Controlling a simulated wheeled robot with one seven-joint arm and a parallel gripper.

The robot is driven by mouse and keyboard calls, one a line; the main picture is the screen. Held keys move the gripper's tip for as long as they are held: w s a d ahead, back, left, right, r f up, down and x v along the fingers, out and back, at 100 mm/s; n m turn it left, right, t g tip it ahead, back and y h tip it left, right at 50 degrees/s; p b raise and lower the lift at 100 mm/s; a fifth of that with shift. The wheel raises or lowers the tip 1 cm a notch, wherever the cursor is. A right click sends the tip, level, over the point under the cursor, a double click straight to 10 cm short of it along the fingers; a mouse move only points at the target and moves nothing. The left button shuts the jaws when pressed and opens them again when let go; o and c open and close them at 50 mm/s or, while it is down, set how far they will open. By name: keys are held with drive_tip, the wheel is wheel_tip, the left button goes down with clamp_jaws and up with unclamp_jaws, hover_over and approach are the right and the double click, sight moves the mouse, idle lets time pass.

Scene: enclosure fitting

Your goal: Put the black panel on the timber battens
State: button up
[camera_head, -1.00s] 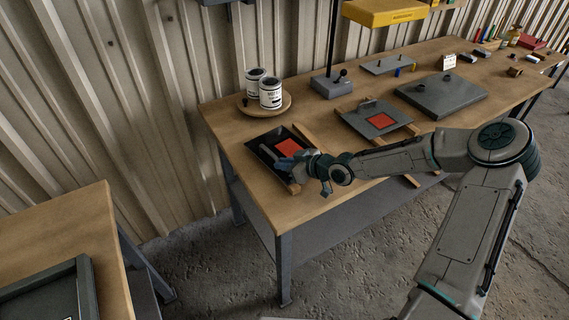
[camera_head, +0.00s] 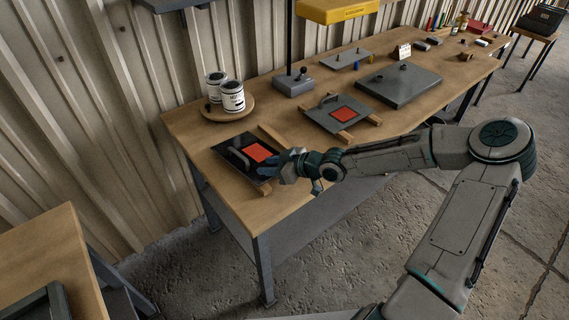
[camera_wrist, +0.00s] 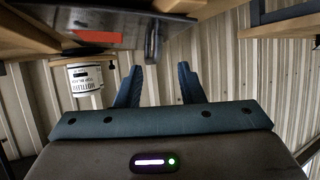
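The black panel (camera_head: 230,148), with a red square and a dark bar handle (camera_head: 238,157), lies near the left end of the workbench. One timber batten (camera_head: 269,134) shows along its right edge, and the end of another (camera_head: 265,188) sticks out under its front corner. How the panel bears on them is partly hidden. My gripper (camera_head: 276,162) is at the panel's right side, by the red square. In the wrist view the gripper (camera_wrist: 160,70) is open with nothing between its fingers. The handle (camera_wrist: 152,44) stands just beyond the fingertips, apart from them, beneath the panel in this upside-down view.
Two white tins (camera_head: 233,97) stand on a round wooden tray (camera_head: 211,112) behind the panel. A grey panel (camera_head: 325,117) with a red square lies on battens to the right. A larger grey plate (camera_head: 400,82) lies beyond it. Another bench (camera_head: 60,250) stands at lower left.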

drive_tip(key=p+v, duration=0.4)
drive_tip(key=v, duration=0.1)
drive_tip(key=shift+s+d+r, duration=0.15)
drive_tip(key=shift+d, duration=0.1)
drive_tip(key=s+f+h, duration=0.1)
drive_tip(key=s+d+f+g+h, duration=0.1)
drive_tip(key=f, duration=0.1)
drive_tip(key=s+d+f+g+h, duration=0.1)
drive_tip(key=h, duration=0.1)
drive_tip(key=shift+d+f, duration=0.1)
drive_tip(key=shift+f, duration=0.1)
drive_tip(key=s+d+r+m+g+h, duration=0.1)
drive_tip(key=s+d+r+m+h, duration=0.15)
drive_tip(key=d+r+h, duration=0.2)
drive_tip(key=s+d+r+m+g+h, duration=0.1)
drive_tip(key=s+d+r+m+h, duration=0.1)
drive_tip(key=s+d+r+h, duration=0.3)
drive_tip(key=s+a+r+m+t+y, duration=0.1)
drive_tip(key=s+r+m, duration=0.6)
drive_tip(key=s+r, duration=0.8)
drive_tip(key=shift+a+r+y, duration=0.5)
drive_tip(key=shift+r+y, duration=0.15)
